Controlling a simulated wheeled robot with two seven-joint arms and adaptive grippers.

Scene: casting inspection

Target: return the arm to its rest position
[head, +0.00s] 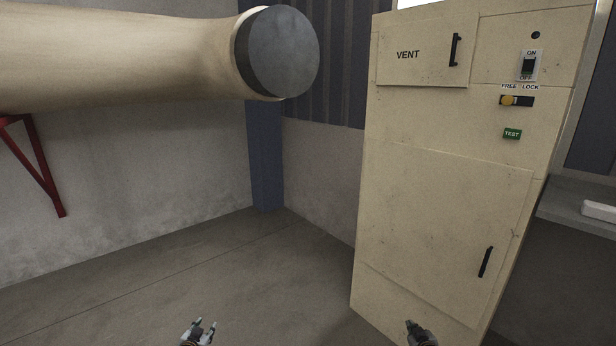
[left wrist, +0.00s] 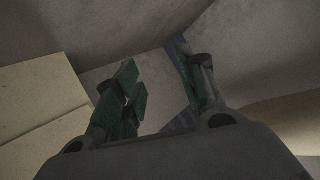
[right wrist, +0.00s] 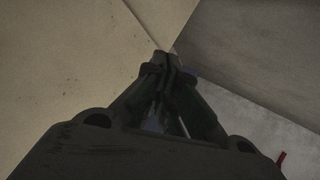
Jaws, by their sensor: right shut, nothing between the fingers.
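My left gripper (head: 205,325) shows at the bottom of the head view, left of centre, over bare floor. In the left wrist view its fingers (left wrist: 160,85) stand apart with nothing between them. My right gripper (head: 411,323) is at the bottom of the head view, in front of the lower part of the cabinet. In the right wrist view its fingertips (right wrist: 165,58) meet, and nothing is held. Most of both arms is out of the head view.
A tall cream cabinet (head: 430,210) stands at right, with a VENT door (head: 425,50), a switch (head: 529,66), a FREE/LOCK slider (head: 516,101) and a green TEST button (head: 512,134). A capped duct (head: 150,55) hangs upper left above a red bracket (head: 40,165). The floor (head: 200,265) is clear.

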